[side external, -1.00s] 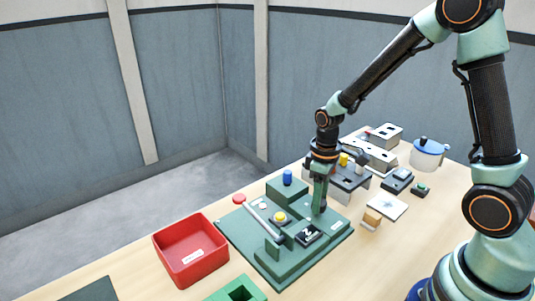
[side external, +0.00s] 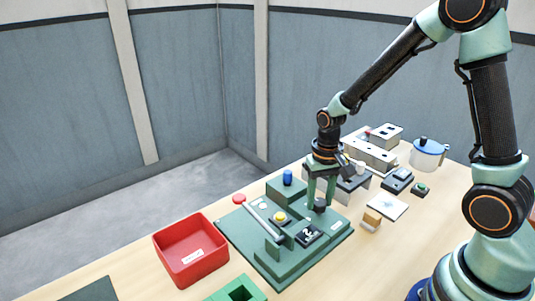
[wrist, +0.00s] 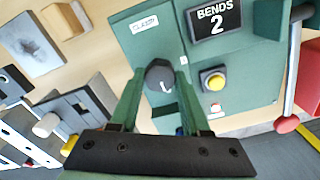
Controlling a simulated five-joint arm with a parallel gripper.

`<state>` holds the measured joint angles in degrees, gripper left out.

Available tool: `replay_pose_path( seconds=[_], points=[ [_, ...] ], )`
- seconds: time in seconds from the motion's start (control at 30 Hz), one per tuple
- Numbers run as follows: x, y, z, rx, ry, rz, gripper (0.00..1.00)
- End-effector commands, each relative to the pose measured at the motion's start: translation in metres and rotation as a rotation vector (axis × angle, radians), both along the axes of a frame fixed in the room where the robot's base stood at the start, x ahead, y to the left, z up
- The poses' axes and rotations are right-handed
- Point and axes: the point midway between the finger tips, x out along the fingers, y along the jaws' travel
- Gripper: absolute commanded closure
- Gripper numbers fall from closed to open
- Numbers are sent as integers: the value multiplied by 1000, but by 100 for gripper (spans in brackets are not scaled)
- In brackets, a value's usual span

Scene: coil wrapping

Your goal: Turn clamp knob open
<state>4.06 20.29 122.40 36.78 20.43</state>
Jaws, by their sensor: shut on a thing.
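The clamp knob (wrist: 160,77) is dark grey and round with a white mark on top. It stands on the green fixture (wrist: 145,45), beside a white label that seems to read CLAMP. My gripper (wrist: 159,82) has one green finger on each side of the knob and is shut on it. In the side external view my gripper (side external: 320,203) points straight down over the right part of the fixture, with the knob (side external: 320,206) between its fingertips. The faces where finger and knob meet are partly hidden.
A screen (wrist: 217,18) reads BENDS 2, with a yellow button (wrist: 213,79) near it. A grey bar (side external: 264,220) crosses the fixture. A red bin (side external: 190,250) stands at left. Grey blocks, a blue-lidded pot (side external: 428,154) and a white card (side external: 388,207) lie behind and right.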

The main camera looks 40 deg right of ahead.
Motion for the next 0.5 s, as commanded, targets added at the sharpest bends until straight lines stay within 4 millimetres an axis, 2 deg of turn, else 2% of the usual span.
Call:
replay_pose_path(
  seconds=[0.5],
  points=[
    [0, -3, 0, 0, -3, -68, 100]
  ],
)
